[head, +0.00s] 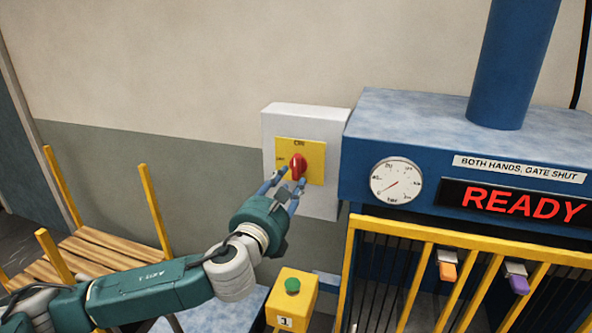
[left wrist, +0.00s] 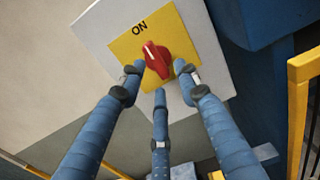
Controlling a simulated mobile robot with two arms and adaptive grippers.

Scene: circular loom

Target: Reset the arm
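My left gripper (head: 290,187) is raised in front of a white switch box on the wall. A red rotary knob (head: 298,166) sits on the box's yellow plate (head: 316,151), just beyond the fingertips. In the left wrist view the knob (left wrist: 157,61) shows between the fingertips (left wrist: 159,78), with its white mark toward the word ON. I cannot tell whether any fingertip touches the knob. My right gripper is in neither view.
A blue machine (head: 400,130) with a READY display (head: 524,204), a gauge (head: 396,181) and a yellow barred gate (head: 440,238) stands at right. A yellow box with a green button (head: 292,286) is below my gripper. A wooden rack with yellow posts (head: 110,247) is at left.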

